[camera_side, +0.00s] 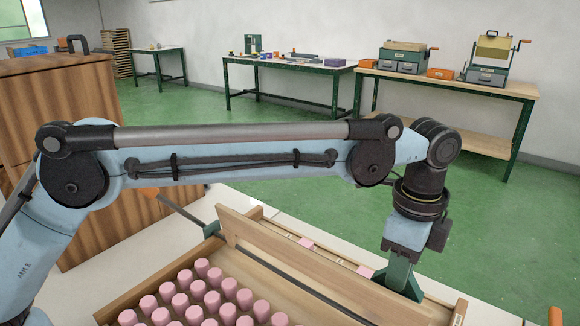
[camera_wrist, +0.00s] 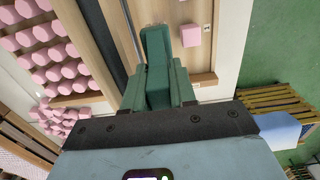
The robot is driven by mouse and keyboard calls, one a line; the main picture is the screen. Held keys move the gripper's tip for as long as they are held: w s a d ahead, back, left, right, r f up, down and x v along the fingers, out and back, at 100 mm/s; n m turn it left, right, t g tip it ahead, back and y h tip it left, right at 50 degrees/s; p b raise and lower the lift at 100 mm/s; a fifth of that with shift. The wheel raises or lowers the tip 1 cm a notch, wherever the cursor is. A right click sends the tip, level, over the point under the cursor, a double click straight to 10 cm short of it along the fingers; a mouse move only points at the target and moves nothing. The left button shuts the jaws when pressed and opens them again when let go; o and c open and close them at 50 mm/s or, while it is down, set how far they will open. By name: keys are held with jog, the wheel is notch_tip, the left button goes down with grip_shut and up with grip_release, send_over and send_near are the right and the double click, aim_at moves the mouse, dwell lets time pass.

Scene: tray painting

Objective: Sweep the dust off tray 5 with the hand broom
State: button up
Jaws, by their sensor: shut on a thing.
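My gripper (camera_side: 400,275) is at the right of the side view, pointing down beside the long wooden panel of a wooden tray frame (camera_side: 140,297). In the wrist view my green gripper (camera_wrist: 156,50) lies between a dark slot and a pink cube. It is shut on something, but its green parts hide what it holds. I cannot make out a hand broom, a number 5 or dust in either view. Several pink cylinders (camera_side: 202,268) stand in rows in the frame; they also show in the wrist view (camera_wrist: 45,32).
A wooden panel (camera_side: 270,250) stands along the frame. Pink cubes (camera_side: 306,243) sit on a strip behind it; one shows in the wrist view (camera_wrist: 190,36). A wooden cabinet (camera_side: 75,130) stands at left. Green-legged benches (camera_side: 450,82) line the far wall, with open green floor (camera_side: 290,150) before them.

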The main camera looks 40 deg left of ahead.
notch_tip(320, 180, down, 3)
jog(key=shift+f, duration=0.15)
jog(key=shift+a+f, duration=0.6)
jog(key=shift+f, duration=0.05)
grip_shut()
jog(key=shift+a+f, duration=0.15)
jog(key=shift+a, duration=1.35)
jog(key=d, duration=0.4)
jog(key=shift+d, duration=0.1)
jog(key=shift+r, duration=4)
jog(key=shift+f, duration=0.1)
